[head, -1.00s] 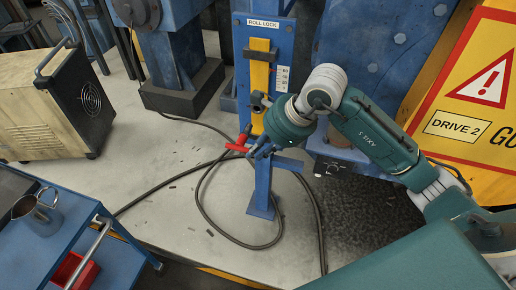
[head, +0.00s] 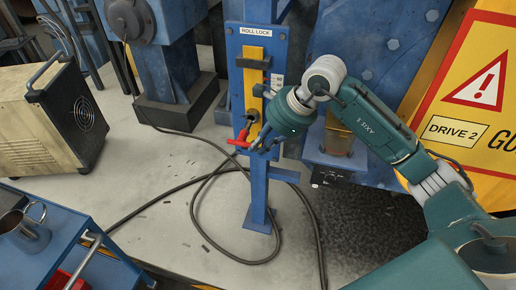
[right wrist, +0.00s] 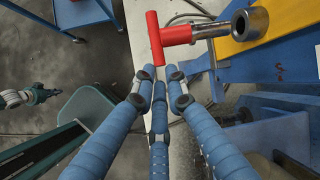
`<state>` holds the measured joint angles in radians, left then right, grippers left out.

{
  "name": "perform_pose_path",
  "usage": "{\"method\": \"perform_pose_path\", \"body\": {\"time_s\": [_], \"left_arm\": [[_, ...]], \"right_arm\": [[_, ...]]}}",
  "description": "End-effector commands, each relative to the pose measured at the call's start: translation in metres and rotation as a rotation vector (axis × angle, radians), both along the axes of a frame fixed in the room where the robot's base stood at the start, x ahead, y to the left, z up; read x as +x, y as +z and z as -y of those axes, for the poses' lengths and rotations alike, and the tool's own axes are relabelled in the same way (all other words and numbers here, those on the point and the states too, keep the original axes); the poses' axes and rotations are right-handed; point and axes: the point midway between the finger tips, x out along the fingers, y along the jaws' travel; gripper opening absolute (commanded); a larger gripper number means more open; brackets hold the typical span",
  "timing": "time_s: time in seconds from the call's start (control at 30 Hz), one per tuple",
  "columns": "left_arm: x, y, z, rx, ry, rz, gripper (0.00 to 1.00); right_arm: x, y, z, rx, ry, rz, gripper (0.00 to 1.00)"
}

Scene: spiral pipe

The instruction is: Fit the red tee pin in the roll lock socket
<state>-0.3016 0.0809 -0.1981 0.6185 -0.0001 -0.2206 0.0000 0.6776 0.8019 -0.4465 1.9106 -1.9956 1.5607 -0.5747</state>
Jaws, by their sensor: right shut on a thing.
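The red tee pin (head: 239,141) has a red T-shaped handle and a grey metal shank. It also shows in the right wrist view (right wrist: 176,36). My right gripper (head: 258,146) is shut on one end of the crossbar, with its blue fingers closed around that end in the wrist view (right wrist: 157,80). The roll lock socket (right wrist: 250,22) is a grey metal ring on a yellow strip. It shows in the head view (head: 252,115) low on the blue ROLL LOCK panel. The shank points at the ring and meets it in the picture; I cannot tell whether its tip is inside. My left gripper is not seen.
The blue ROLL LOCK panel (head: 231,80) stands on a blue post (head: 258,205) with a side bracket. Black cables (head: 200,205) loop on the floor. A blue cart (head: 62,238) with a metal jug is at lower left. A yellow warning sign (head: 470,130) is at right.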

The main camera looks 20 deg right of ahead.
Motion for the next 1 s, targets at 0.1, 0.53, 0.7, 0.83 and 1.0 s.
{"method": "perform_pose_path", "body": {"time_s": [0.1,0.53,0.7,0.83,1.0], "left_arm": [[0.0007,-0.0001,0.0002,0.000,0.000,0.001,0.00],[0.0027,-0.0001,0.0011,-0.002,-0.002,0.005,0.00],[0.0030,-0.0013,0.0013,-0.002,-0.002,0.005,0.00],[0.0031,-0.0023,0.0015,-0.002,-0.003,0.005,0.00],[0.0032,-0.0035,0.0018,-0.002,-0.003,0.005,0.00]], "right_arm": [[0.0011,0.0008,0.0006,0.001,0.000,0.001,0.00],[0.0014,0.0007,0.0009,0.000,-0.001,0.002,0.00],[0.0045,0.0005,0.0033,0.000,-0.002,0.001,0.00],[0.0071,0.0004,0.0053,0.000,-0.002,0.002,0.00],[0.0103,0.0002,0.0079,0.000,-0.001,0.002,0.00]]}}
